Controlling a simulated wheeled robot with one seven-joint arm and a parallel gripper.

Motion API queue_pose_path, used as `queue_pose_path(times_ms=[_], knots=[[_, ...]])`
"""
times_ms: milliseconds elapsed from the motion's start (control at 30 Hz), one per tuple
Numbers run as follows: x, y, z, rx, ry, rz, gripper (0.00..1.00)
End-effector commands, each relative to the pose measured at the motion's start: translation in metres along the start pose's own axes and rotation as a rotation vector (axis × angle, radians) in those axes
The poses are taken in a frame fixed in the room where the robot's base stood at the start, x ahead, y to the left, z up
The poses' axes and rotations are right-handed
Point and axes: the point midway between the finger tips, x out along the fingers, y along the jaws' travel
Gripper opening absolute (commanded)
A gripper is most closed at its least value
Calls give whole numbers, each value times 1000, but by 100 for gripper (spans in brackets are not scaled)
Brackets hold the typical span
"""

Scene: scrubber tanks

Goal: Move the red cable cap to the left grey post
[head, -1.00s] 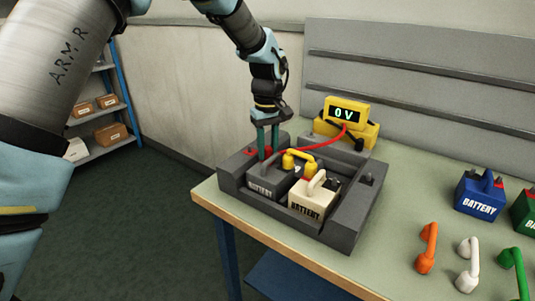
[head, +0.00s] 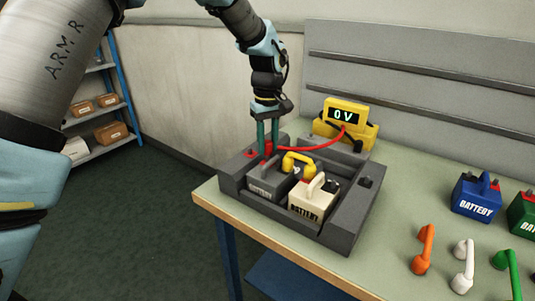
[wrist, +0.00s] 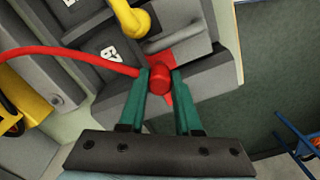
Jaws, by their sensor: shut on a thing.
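My gripper (head: 268,152) is shut on the red cable cap (head: 269,147), above the back left part of the dark grey tray. In the wrist view the cap (wrist: 160,78) sits between the green fingertips, and its red cable (wrist: 75,58) runs off to the left. In the head view the cable leads to the yellow meter (head: 345,114), which reads 0 V. A red patch (head: 250,153) shows on the tray's left end, left of the fingers. I cannot clearly make out the left grey post there. Whether the cap touches anything below is unclear.
The tray (head: 341,238) holds a grey battery (head: 262,188) and a cream battery (head: 312,203), with a yellow link (head: 298,160) at them. Blue (head: 476,198) and green (head: 523,214) batteries stand right. Orange (head: 424,250), white (head: 463,266) and green (head: 509,272) links lie in front.

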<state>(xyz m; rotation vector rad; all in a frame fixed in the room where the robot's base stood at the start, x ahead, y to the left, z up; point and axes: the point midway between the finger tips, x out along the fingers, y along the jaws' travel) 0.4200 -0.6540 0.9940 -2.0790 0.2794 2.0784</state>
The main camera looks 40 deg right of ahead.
Motion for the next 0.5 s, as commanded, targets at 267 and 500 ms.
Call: queue_pose_path(times_ms=[267, 500], knots=[[-12, 0, 0, 0, 0, 0, 0], [-22, 0, 0, 0, 0, 0, 0]])
